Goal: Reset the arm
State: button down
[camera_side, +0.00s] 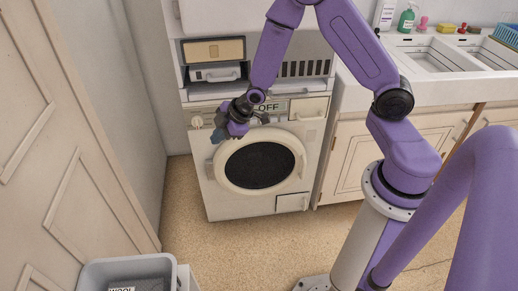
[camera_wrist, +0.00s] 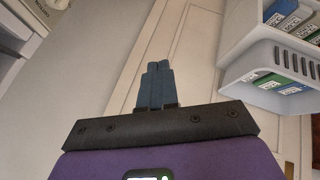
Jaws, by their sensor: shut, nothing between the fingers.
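My arm is purple, and its gripper (camera_side: 217,129) is in front of the upper left of the washing machine (camera_side: 213,187) in the side view. I cannot tell whether it touches the machine. In the wrist view my gripper (camera_wrist: 157,66) points at the panelled door, its two blue-grey fingers together with nothing between them. The machine's round door (camera_side: 260,166) looks closed, and its display reads OFF.
A grey basket (camera_side: 90,268) with a "WOOL" label stands at the lower left. A panelled door (camera_side: 62,150) is at the left. A sink counter (camera_side: 437,60) with bottles is at the right. The floor before the machine (camera_side: 235,240) is clear.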

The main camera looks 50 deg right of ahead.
jog(key=s+a+r+g, duration=0.25)
jog(key=s+r, duration=0.25)
jog(key=s, duration=0.3)
jog(key=s+a+r+g, duration=0.1)
jog(key=s+a+r, duration=0.2)
jog(key=s+r, duration=0.35)
jog(key=s+d+r+g+h, duration=0.1)
jog(key=s+d+r, duration=0.1)
jog(key=s, duration=0.6)
jog(key=s+d+r+g+h, duration=0.1)
jog(key=s+d, duration=0.3)
jog(key=s, duration=0.5)
jog(key=shift+d+r+m+g+h, duration=0.15)
jog(key=shift+r+m+g+h, duration=0.15)
jog(key=shift+r+g, duration=0.2)
jog(key=shift+s, duration=0.1)
